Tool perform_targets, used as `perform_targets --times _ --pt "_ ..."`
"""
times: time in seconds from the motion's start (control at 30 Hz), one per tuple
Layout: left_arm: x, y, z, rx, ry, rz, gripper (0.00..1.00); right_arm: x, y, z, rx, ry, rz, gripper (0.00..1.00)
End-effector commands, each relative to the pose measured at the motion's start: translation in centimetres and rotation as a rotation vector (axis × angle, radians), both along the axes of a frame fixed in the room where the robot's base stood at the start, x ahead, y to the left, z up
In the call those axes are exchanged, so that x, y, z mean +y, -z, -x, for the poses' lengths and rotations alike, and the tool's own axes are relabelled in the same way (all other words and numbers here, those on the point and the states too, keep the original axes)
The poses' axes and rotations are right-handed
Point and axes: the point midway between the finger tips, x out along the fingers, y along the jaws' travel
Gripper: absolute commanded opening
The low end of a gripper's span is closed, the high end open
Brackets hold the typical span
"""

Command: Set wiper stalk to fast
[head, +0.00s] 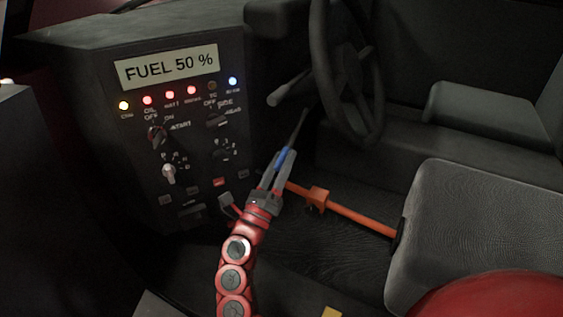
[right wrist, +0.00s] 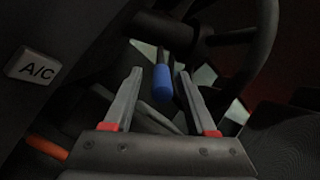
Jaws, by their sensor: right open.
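A dark stalk with a blue end (head: 284,157) slants down from below the steering wheel (head: 345,75). No label shows on it. My right gripper (head: 282,165) is open, with its fingers around the blue end in the head view. In the right wrist view the blue end (right wrist: 162,83) lies between the two spread fingertips (right wrist: 160,74), with a gap to each side. A second stalk with a thick grey end (head: 283,95) sticks out left of the wheel, above the blue-ended one. My left gripper is out of view.
A control panel (head: 190,135) with lamps, knobs and a "FUEL 50 %" display stands left of my right arm. An orange lever (head: 355,217) lies right of the gripper, below the stalk. A grey seat (head: 480,225) is at the right. An A/C button (right wrist: 35,68) shows in the wrist view.

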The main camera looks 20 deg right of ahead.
Motion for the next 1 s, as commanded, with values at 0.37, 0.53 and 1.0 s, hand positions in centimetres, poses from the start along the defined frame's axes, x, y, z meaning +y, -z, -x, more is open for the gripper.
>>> perform_targets --times 0.37,0.53,1.0 --pt "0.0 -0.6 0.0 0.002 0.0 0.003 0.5 3.3 2.1 2.3 0.005 -0.006 0.001 0.57" --pt "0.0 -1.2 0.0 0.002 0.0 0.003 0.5 6.5 4.3 4.9 0.005 -0.007 0.003 0.57" --pt "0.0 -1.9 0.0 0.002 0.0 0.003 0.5 11.9 8.3 9.2 0.001 -0.002 0.001 0.57"
